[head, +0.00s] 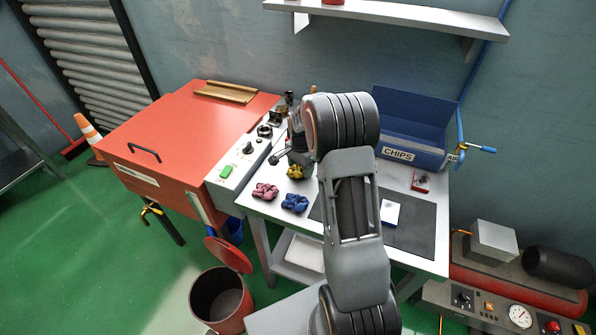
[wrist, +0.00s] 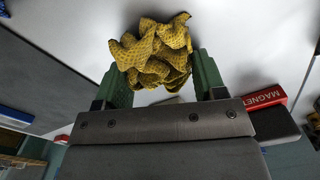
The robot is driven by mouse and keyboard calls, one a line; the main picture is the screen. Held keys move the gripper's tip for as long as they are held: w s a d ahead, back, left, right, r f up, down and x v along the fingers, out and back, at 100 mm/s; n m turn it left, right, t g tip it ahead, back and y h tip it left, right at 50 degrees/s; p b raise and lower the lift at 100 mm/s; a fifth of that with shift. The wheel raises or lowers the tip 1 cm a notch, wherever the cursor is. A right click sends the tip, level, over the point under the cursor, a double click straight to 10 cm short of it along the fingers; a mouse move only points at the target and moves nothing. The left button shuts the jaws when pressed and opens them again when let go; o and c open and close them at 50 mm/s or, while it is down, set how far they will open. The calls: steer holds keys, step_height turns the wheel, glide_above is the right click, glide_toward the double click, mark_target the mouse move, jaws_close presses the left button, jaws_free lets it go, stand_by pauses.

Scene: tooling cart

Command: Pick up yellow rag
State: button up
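The yellow rag (head: 295,173) is a crumpled, dark-patterned cloth on the white tabletop, left of my arm in the head view. In the wrist view the yellow rag (wrist: 152,52) sits between the two green fingers of my gripper (wrist: 163,75), which stand wide apart on either side of it. The rag overlaps the left finger in the picture and comes close to the right one; I cannot tell whether either touches it. In the head view my gripper (head: 297,150) is just above and behind the rag, partly hidden by my wrist.
A pink rag (head: 265,191) and a blue rag (head: 295,203) lie just in front. A dark mat (head: 412,236) covers the table's right part, with a blue CHIPS bin (head: 410,150) behind. A red MAGNET box (wrist: 264,98) is right of my gripper. A red cabinet (head: 175,150) stands left.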

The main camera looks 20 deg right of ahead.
steer(key=shift+c, duration=1)
steer(key=shift+c, duration=0.4)
steer(key=shift+r, duration=0.45)
step_height(320, 180, up, 2)
steer(key=shift+r, duration=0.15)
steer(key=s+a+r+b, duration=0.2)
steer(key=s+a+r, duration=0.1)
steer(key=s+r, duration=0.6)
steer(key=s, duration=0.4)
steer(key=shift+s+a+r, duration=0.3)
steer(key=shift+r, duration=0.1)
